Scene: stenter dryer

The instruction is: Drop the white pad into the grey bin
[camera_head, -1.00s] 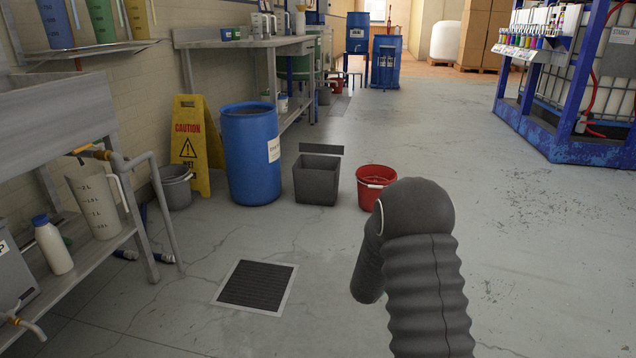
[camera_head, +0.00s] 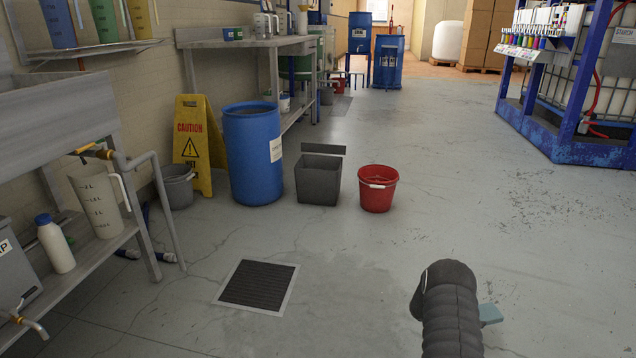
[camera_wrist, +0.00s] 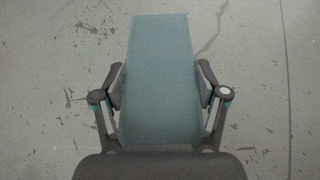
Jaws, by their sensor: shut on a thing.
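My gripper (camera_wrist: 160,88) is shut on a pad (camera_wrist: 159,50), with one finger against each side. The pad looks teal rather than white and is a long flat piece pointing away from the wrist. In the head view only a teal corner (camera_head: 490,314) of it shows beside my arm at the lower right; my fingers are hidden there. The grey bin (camera_head: 318,185) is a square, open-topped box on the floor at the middle, well ahead and left of my gripper. A dark flat strip (camera_head: 322,149) shows just above its back edge.
A red bucket (camera_head: 376,193) stands right of the bin, a blue drum (camera_head: 250,165) left of it. A yellow caution sign (camera_head: 190,150), a round grey bucket (camera_head: 176,190) and a sink bench (camera_head: 100,245) are further left. A floor grate (camera_head: 256,286) lies in front. Open floor lies right.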

